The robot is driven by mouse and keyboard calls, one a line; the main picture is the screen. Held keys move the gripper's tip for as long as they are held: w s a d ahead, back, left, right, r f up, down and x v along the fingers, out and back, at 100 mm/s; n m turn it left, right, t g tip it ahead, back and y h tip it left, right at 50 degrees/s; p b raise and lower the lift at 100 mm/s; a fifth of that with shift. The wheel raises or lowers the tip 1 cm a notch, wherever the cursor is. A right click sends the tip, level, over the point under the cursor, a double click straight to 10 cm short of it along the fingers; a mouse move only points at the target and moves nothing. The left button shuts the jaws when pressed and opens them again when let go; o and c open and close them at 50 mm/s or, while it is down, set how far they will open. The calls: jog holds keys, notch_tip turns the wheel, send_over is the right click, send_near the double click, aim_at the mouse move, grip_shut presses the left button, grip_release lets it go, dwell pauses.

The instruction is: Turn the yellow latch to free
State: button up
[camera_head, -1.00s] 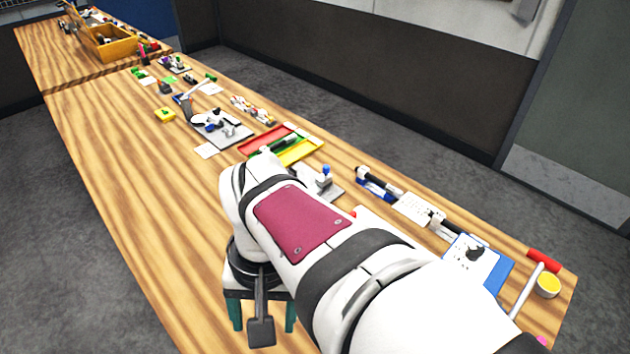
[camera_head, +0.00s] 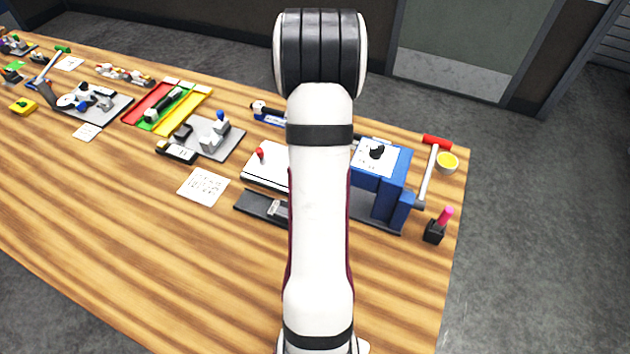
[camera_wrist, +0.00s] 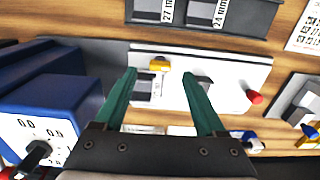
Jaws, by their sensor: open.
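The yellow latch (camera_wrist: 160,65) is a small yellow piece on a white plate (camera_wrist: 225,70) in the wrist view. It lies beside a grey part with a small printed label. The white plate has a red knob at its right end, and its left part also shows in the head view (camera_head: 262,179). My gripper (camera_wrist: 158,76) has two green fingers, wide apart and empty. In the wrist picture the latch appears between the fingertips; I cannot tell the height gap. In the head view my arm hides the latch and the gripper.
A blue device (camera_head: 398,163) with a black knob stands right of my arm; it fills the wrist view's left side. A dark tray (camera_head: 250,205) with marked blocks lies near the plate. A grey fixture (camera_head: 222,140) stands left. Bare wood is free in front.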

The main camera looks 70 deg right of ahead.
notch_tip(320, 180, down, 5)
jog(key=shift+r, duration=0.2)
